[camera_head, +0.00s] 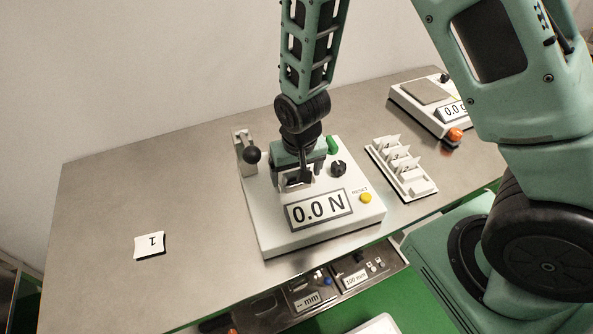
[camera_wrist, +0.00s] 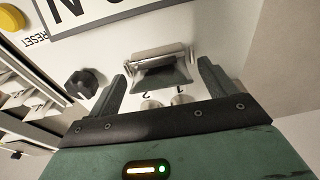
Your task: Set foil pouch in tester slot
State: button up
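The tester (camera_head: 262,218) is a white box whose display reads 0.0 N. In the wrist view its slot (camera_wrist: 158,51) is a pale metal holder on the top face, with marks reading 1 and 2 near it. A grey, shiny flap that looks like the foil pouch (camera_wrist: 165,78) sits at this slot; how deep it is seated I cannot tell. My gripper (camera_wrist: 162,85) is over the slot, with its two fingers apart on either side of the pouch and a gap visible at each side. In the head view my gripper (camera_head: 295,181) hides most of the slot.
A lever with a black ball (camera_head: 251,155) stands left of my gripper; a black knob (camera_head: 338,168) and yellow reset button (camera_head: 366,198) are right of it. The left table is clear except a card (camera_head: 149,245).

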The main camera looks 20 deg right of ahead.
aim_at(299, 184)
notch_tip(299, 184, up, 12)
jog(key=s, duration=0.1)
jog(key=shift+s, duration=0.4)
jog(key=shift+a, duration=0.1)
dwell(0.4)
jog(key=s+d+r+n, duration=0.1)
jog(key=s+d+r, duration=0.2)
jog(key=d, duration=0.3)
jog(key=s+d+r, duration=0.2)
jog(key=d, duration=0.4)
jog(key=s+a+r+n+g, duration=0.1)
jog(key=s+a+n, duration=0.3)
jog(key=a, duration=0.5)
jog(key=s+a+r+n, duration=0.1)
jog(key=s+a+n, duration=0.2)
jog(key=s+a, duration=0.6)
jog(key=shift+s+r+n+g+y, duration=0.15)
jog(key=shift+n+g+y, duration=0.25)
